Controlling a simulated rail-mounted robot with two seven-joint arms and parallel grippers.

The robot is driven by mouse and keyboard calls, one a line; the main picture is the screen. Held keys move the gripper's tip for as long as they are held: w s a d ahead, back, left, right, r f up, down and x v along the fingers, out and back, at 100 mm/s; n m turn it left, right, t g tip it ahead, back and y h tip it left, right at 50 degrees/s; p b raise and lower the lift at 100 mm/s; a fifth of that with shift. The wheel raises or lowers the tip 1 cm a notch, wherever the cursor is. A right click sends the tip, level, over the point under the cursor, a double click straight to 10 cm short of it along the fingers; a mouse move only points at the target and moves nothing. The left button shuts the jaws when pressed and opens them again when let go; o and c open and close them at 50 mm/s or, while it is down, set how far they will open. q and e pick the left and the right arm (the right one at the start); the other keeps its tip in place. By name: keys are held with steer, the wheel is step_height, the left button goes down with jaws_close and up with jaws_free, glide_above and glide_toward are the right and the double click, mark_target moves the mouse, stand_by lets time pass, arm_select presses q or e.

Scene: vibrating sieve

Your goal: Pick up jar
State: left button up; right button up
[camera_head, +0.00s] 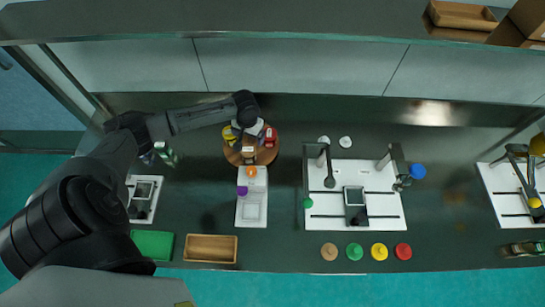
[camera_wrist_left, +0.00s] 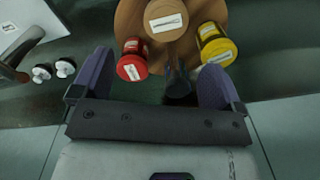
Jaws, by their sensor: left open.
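Several jars stand on a round wooden stand (camera_head: 264,160): a red-lidded jar (camera_wrist_left: 132,66), a yellow-lidded jar (camera_wrist_left: 216,46) and a tan-lidded jar (camera_wrist_left: 168,20). They carry white labels. In the head view the red jar (camera_head: 270,136) and yellow jar (camera_head: 229,133) show at the stand's far part. My left gripper (camera_wrist_left: 155,66) is open above the stand's far edge. A dark, shadowed jar-like shape (camera_wrist_left: 178,86) shows between its fingers; I cannot tell if they touch it. My left arm partly covers the stand from above. My right gripper is not in view.
White equipment (camera_head: 340,175) stands right of the stand. A white tray-like unit (camera_head: 251,212) is just in front. A wooden box (camera_head: 210,260), a green pad (camera_head: 152,244) and several coloured discs (camera_head: 355,251) lie along the front edge. Two small white knobs (camera_wrist_left: 65,67) lie nearby.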

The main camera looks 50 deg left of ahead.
mark_target(249, 150)
arm_select(q)
steer(key=n, duration=0.1)
steer(key=s+n, duration=0.1)
steer(key=shift+a+f+n, duration=0.1)
steer(key=shift+a+n, duration=0.15)
steer(key=shift+n, duration=0.05)
step_height(249, 150, down, 8)
steer(key=shift+w+d+f+b, duration=0.1)
steer(key=shift+w+b, duration=0.05)
steer(key=shift+b, duration=0.35)
steer(key=shift+a+f+b, duration=0.2)
steer(key=shift+f+b, duration=0.1)
steer(key=shift+f, duration=2.35)
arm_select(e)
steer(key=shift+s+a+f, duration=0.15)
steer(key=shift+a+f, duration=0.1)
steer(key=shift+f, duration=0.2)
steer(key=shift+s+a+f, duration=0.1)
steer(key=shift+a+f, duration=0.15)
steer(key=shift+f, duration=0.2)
arm_select(q)
steer(key=c, duration=1)
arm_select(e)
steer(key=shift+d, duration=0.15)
